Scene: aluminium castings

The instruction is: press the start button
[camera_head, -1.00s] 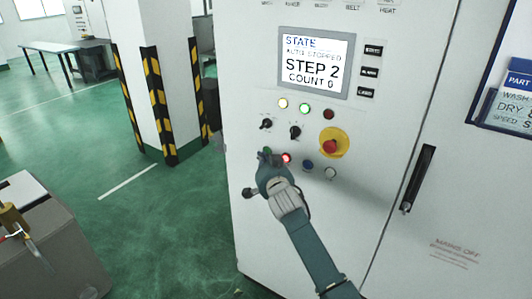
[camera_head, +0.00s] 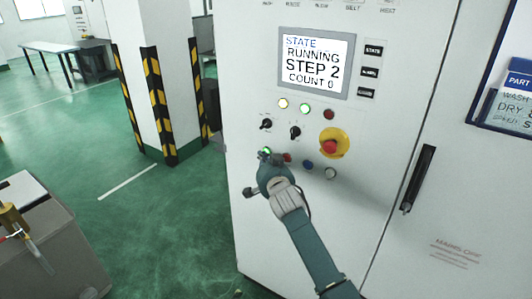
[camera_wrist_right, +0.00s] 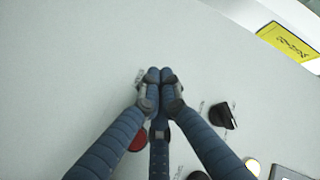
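The green start button (camera_head: 265,150) is lit on the white cabinet's control panel in the head view, its lower part covered by my right gripper. My right gripper (camera_head: 265,157) is at that button with its tips against or very close to it; contact itself is hidden. In the wrist view the right gripper (camera_wrist_right: 160,73) has its fingers shut together with nothing between them, and they hide the button. The screen (camera_head: 315,63) reads RUNNING, STEP 2, COUNT 0. My left gripper is not in view.
A dark red button (camera_head: 287,157), a blue button (camera_head: 308,164) and a white one (camera_head: 330,173) sit to the right. A red emergency stop on a yellow plate (camera_head: 343,138) and two black selector knobs (camera_head: 295,132) are above. A door handle (camera_head: 417,178) stands further right.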

